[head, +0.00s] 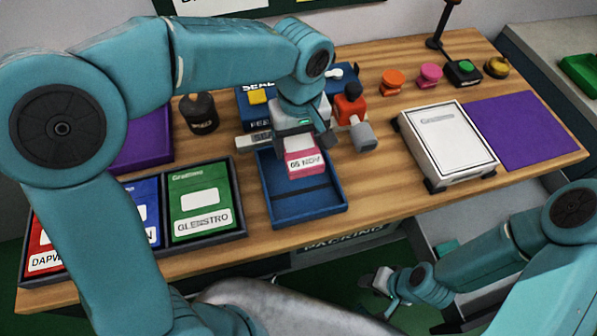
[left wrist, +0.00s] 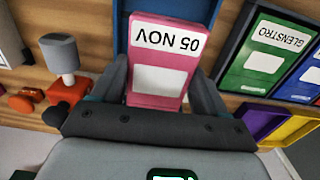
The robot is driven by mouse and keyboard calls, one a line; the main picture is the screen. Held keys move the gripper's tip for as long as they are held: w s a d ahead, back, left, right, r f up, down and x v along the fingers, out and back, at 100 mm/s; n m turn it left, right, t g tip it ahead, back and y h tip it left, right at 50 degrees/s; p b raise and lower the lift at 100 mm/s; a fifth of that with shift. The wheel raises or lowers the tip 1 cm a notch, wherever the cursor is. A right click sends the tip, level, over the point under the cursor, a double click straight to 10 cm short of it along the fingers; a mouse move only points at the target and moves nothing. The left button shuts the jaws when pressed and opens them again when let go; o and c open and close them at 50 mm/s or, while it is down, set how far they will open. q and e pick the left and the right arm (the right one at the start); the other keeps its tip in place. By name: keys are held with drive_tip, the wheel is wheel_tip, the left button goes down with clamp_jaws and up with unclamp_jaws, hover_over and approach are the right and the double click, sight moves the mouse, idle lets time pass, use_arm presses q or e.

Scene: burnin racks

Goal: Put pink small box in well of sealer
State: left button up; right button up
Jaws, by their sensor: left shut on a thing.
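The pink small box (head: 303,163), with a white "05 NOV" label, is gripped in my left gripper (head: 300,145). In the left wrist view the pink box (left wrist: 162,62) sits between the two dark fingers. In the head view it appears over the back part of a blue tray (head: 333,206); I cannot tell its exact height. The blue sealer (head: 244,116) stands behind the gripper, partly hidden by my arm; its well is not clearly visible. My right gripper (head: 387,284) is low at the bottom right, off the table front, small and unclear.
A rack with red, blue and green boxes (head: 200,200) stands left of the tray. A red-and-grey tool (head: 354,115) is close right of my left gripper. A white box (head: 447,143) and purple mat (head: 530,130) lie right. Several coloured knobs stand along the back.

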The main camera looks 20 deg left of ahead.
use_arm(q)
wheel_tip(320, 180, down, 12)
drive_tip(key=shift+s+r, duration=0.1)
drive_tip(key=shift+r, duration=0.1)
drive_tip(key=shift+f, duration=0.2)
drive_tip(key=shift+b, duration=0.35)
